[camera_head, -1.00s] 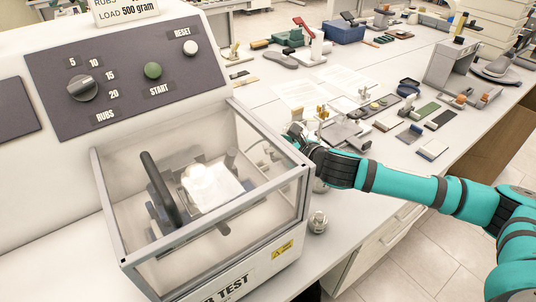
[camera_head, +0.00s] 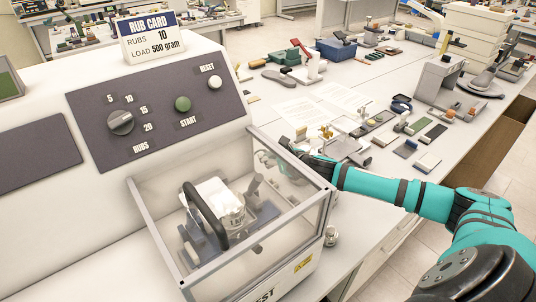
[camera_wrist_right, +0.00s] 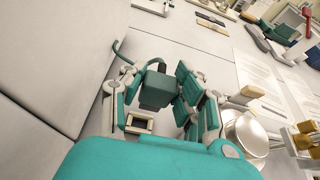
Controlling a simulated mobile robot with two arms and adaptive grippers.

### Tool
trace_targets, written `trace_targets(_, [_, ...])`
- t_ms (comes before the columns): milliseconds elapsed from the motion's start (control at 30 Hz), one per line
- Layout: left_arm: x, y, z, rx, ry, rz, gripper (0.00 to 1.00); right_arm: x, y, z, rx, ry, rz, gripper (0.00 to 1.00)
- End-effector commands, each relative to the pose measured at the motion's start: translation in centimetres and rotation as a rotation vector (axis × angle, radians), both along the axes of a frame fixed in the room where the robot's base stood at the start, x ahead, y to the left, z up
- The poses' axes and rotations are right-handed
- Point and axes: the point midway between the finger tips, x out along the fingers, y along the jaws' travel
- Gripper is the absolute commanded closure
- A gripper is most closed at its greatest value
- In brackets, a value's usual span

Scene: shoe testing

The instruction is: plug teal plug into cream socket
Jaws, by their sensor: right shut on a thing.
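The teal plug (camera_wrist_right: 156,90) is a small block in the right wrist view, with a teal cable curving off to its upper left. My right gripper (camera_wrist_right: 153,76) is shut on it. The cream socket (camera_wrist_right: 138,123), a small frame with a dark opening, shows just below the plug in that view. The plug appears apart from it. In the head view my right gripper (camera_head: 292,152) is beside the clear-covered rub tester, partly hidden behind its cover; plug and socket cannot be made out there. My left gripper is not in view.
The rub tester has a clear cover (camera_head: 262,228) and a control panel (camera_head: 160,108). A metal weight (camera_head: 331,237) stands at its right. A round metal piece (camera_wrist_right: 246,134) is close right of my gripper. Papers (camera_head: 322,108) and several small samples lie on the bench beyond.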

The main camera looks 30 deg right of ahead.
Motion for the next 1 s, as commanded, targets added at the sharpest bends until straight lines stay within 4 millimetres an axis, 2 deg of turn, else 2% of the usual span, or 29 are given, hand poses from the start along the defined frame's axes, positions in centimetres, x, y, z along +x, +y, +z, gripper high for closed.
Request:
trace_targets(67, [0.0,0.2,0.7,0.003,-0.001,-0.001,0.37,0.0,0.1,0.3,-0.006,0.001,-0.001,1.0])
trace_targets(300, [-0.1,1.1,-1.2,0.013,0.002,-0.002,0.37,0.0,0.0,-2.5,-0.008,0.0,-0.002,1.0])
trace_targets(600, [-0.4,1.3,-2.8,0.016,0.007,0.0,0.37,0.0,0.1,-5.0,-0.007,0.0,0.0,1.0])
trace_targets(1000, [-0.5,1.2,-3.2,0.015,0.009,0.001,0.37,0.0,0.1,-5.8,-0.008,0.0,0.0,1.0])
